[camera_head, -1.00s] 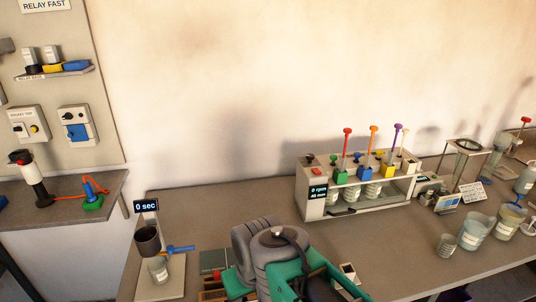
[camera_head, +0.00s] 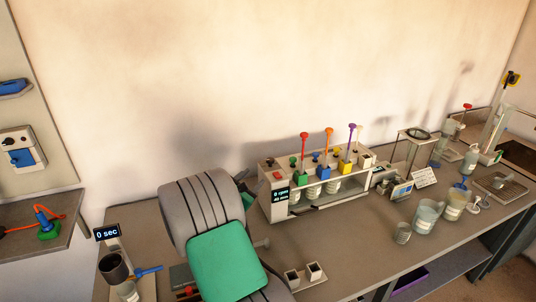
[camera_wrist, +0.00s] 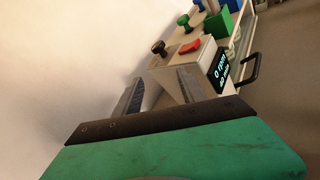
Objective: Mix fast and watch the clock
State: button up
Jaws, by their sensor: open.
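The paddle mixer (camera_head: 307,203) stands against the back wall, with several jars (camera_head: 310,189) under its coloured blocks and rods. Its display (camera_head: 281,196) reads 0 rpm in the wrist view (camera_wrist: 220,68). A red button (camera_wrist: 190,46) and a black knob (camera_wrist: 159,47) sit on its near end. My gripper (camera_wrist: 163,90) is open in the wrist view, its fingers pointing at this end, apart from the button. In the head view my arm hides the gripper's fingertips. The timer display (camera_head: 107,232) at the left reads 0 sec, above a dark cup (camera_head: 113,268).
Several beakers (camera_head: 427,216) stand on the bench right of the mixer. A stand with a ring top (camera_head: 415,134) and a white card (camera_head: 424,177) are behind them. A small two-well block (camera_head: 303,275) lies at the front. A side shelf (camera_head: 60,245) is at left.

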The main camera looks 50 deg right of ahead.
aim_at(269, 162)
jog(key=d+n, duration=0.1)
jog(key=d, duration=0.2)
jog(key=d+n+h+p, duration=0.1)
jog(key=d+n, duration=0.1)
jog(key=d, duration=0.2)
jog(key=w+d+r+n+h+p, duration=0.1)
jog(key=d+n, duration=0.1)
jog(key=d, duration=0.1)
jog(key=shift+d+t, duration=0.25)
jog(key=shift+t, duration=0.05)
jog(key=shift+c, duration=0.3)
grip_shut()
